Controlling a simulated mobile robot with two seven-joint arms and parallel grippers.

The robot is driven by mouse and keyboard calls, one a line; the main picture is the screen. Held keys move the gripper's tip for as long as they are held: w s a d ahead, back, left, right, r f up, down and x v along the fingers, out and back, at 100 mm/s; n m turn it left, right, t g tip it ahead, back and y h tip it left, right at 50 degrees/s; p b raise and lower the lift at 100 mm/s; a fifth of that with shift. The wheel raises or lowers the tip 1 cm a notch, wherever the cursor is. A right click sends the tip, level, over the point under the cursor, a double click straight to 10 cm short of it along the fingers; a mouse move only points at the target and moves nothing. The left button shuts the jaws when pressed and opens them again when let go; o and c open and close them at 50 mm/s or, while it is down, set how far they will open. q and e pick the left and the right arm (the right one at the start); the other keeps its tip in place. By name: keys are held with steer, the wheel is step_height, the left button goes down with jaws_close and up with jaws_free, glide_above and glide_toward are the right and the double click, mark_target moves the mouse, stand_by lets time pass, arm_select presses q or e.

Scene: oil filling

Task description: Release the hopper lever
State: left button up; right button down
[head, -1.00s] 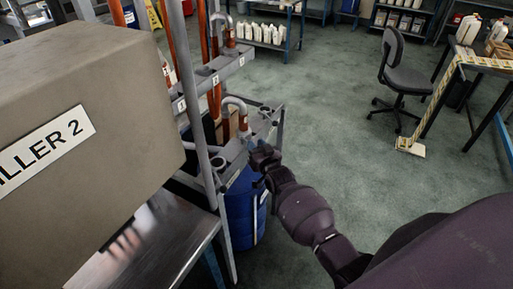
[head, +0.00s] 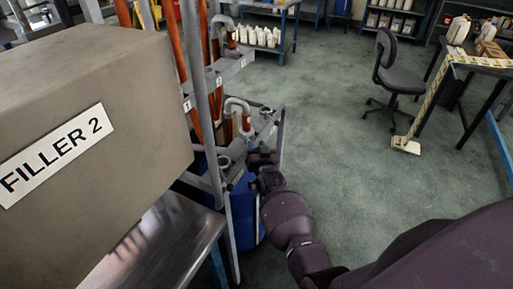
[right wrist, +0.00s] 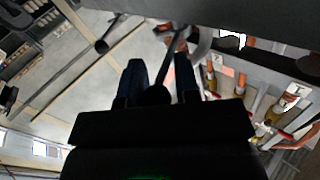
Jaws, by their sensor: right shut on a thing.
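My right gripper (head: 262,157) is at the near corner of the grey pipe frame, above a blue drum. In the right wrist view its two dark fingers (right wrist: 160,78) are on either side of a thin dark lever (right wrist: 176,48). The lever's round knob (right wrist: 155,95) sits low between the fingers, close to the palm. The gripper is shut on the lever. In the head view the lever is hidden by the gripper or too small to tell. My left gripper is not in view.
A large box labelled FILLER 2 (head: 85,110) stands on the left above a metal table (head: 165,245). The blue drum (head: 243,208) is under the frame (head: 221,72). An office chair (head: 398,75) and a bench (head: 480,62) stand at the right. The green floor between is clear.

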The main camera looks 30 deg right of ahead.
steer(key=shift+d+r, duration=0.1)
steer(key=shift+d, duration=0.35)
steer(key=c, duration=1)
jaws_free()
steer(key=shift+d, duration=0.15)
steer(key=shift+o, duration=0.2)
steer(key=shift+a, duration=0.3)
steer(key=shift+s, duration=0.1)
